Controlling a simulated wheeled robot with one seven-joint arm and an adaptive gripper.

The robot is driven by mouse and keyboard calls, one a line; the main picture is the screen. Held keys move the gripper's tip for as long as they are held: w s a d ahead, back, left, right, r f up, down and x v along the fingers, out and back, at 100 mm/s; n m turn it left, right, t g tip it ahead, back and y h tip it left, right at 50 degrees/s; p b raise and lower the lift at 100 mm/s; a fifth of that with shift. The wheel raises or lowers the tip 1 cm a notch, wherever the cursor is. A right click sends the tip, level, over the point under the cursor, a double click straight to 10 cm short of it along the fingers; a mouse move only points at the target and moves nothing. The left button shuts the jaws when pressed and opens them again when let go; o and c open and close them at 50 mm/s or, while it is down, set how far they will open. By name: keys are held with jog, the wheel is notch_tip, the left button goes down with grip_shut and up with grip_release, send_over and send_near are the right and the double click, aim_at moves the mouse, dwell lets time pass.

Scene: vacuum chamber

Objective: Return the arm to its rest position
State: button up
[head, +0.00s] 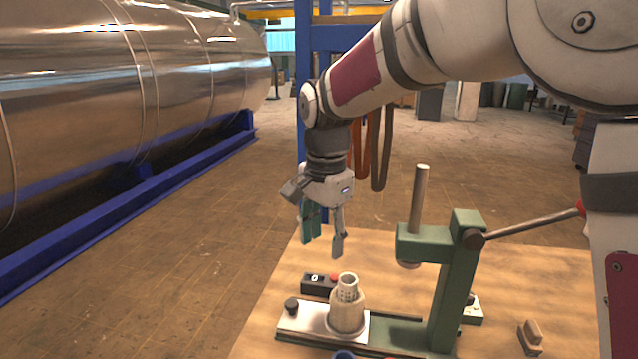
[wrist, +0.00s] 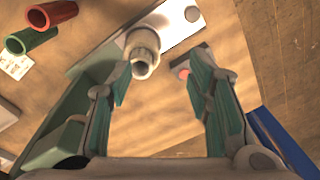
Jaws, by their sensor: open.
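My gripper (head: 323,240) hangs from my arm with its fingers pointing down, above the far left part of the wooden table. Its two fingers are apart with nothing between them. In the wrist view my gripper (wrist: 160,95) also shows open and empty, with teal finger pads. A beige cylindrical fitting (head: 347,312) stands upright on a light plate at the press base, below my gripper and apart from it. It also shows in the wrist view (wrist: 142,50), near the left finger.
A green press (head: 455,285) with a long lever (head: 530,222) stands right of my gripper. A black box with a red button (head: 318,284) lies behind the fitting. Red (wrist: 52,13) and green (wrist: 31,40) cylinders lie on the table. A large metal tank (head: 120,90) stands left.

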jog(key=s+d+r+n+t, duration=0.2)
jog(key=s+d+r+n, duration=0.35)
jog(key=s+d, duration=0.7)
jog(key=s+d+f+n, duration=0.1)
jog(key=s+d, duration=0.2)
jog(key=s, duration=0.5)
jog(key=s+d+f+n+t+p, duration=0.1)
jog(key=s+d, duration=0.3)
jog(key=s, duration=0.4)
jog(key=shift+n, duration=0.75)
